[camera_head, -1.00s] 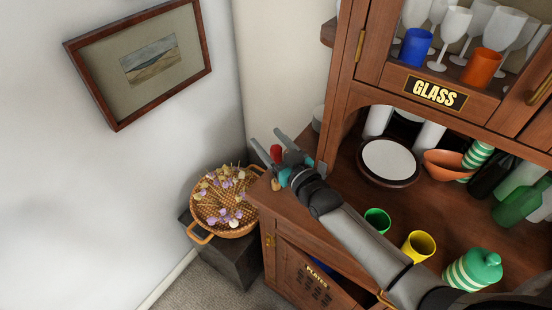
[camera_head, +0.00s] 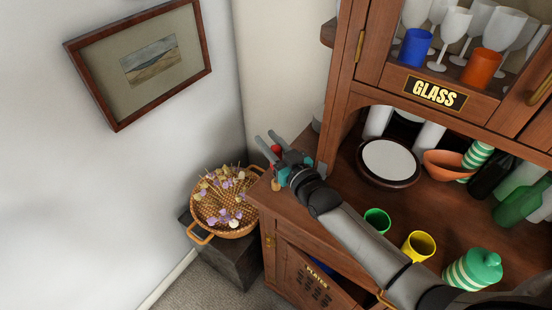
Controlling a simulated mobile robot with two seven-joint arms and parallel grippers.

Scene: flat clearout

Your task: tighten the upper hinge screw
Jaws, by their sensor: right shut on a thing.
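My right gripper (camera_head: 269,141) is over the left end of the cabinet's counter, its fingers shut on a small red thing (camera_head: 276,150). The gripper hides most of it, so I cannot tell its full shape. The plates door (camera_head: 309,287) is in the lower cabinet, below my arm. A small brass hinge (camera_head: 268,240) shows at its upper left; its screw is too small to make out. Another brass hinge (camera_head: 361,45) is on the left of the glass door. My left gripper is not in view.
A wicker basket (camera_head: 202,238) of dried flowers stands on a dark box left of the cabinet. A green cup (camera_head: 377,220), a yellow cup (camera_head: 419,246) and a striped jar (camera_head: 474,270) stand on the counter near my forearm. A framed picture (camera_head: 140,62) hangs on the wall.

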